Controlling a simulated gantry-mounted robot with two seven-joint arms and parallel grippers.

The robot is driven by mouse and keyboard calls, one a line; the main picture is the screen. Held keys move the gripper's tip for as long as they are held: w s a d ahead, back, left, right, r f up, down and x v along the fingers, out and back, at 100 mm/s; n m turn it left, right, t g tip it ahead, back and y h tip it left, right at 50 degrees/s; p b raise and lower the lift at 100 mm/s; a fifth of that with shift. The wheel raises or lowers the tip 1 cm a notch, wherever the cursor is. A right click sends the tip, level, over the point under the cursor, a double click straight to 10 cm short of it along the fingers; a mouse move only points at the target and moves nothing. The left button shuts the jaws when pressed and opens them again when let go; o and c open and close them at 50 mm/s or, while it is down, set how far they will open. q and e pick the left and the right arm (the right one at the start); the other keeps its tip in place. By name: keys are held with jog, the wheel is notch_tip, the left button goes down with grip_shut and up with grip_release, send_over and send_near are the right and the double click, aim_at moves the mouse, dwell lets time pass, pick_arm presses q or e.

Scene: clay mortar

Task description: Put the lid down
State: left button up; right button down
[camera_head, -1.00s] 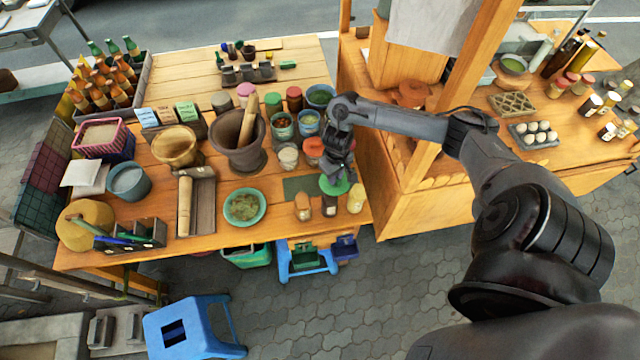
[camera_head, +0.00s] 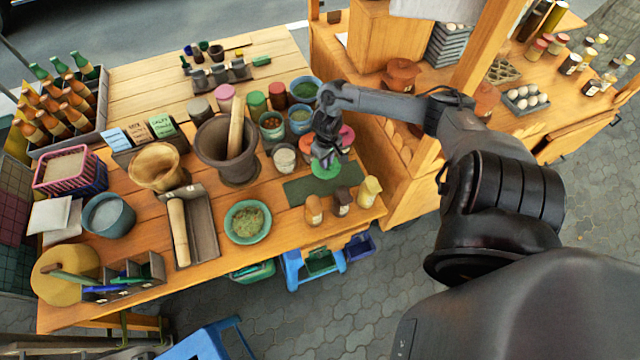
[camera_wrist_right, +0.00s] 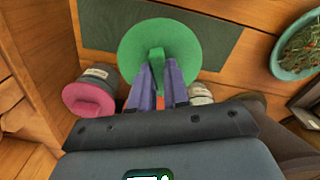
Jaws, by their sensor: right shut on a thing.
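The lid is a round green disc with a small upright handle. In the head view the lid (camera_head: 325,169) is over the back edge of a dark green mat (camera_head: 303,189). My right gripper (camera_head: 327,156) is above it, shut on its handle. In the right wrist view the fingers (camera_wrist_right: 158,84) close around the handle of the lid (camera_wrist_right: 133,48), which covers part of the mat (camera_wrist_right: 215,38). I cannot tell whether the lid touches the mat. My left gripper is not in view.
Small bottles (camera_head: 314,211) stand along the front edge beside the mat. A teal bowl (camera_head: 247,222) is to its left, and a white jar (camera_head: 284,158) is behind it. A pink-lidded jar (camera_wrist_right: 89,97) is close to my gripper. Much of the mat is bare.

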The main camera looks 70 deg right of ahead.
notch_tip(320, 180, down, 5)
jog(key=shift+f+b, duration=0.2)
jog(key=shift+b, duration=0.4)
jog(key=shift+f, duration=1.05)
notch_tip(320, 180, down, 2)
jog(key=shift+f+b, duration=0.1)
jog(key=shift+b, duration=0.5)
jog(key=shift+f, duration=0.35)
jog(key=c, duration=1.1)
grip_release()
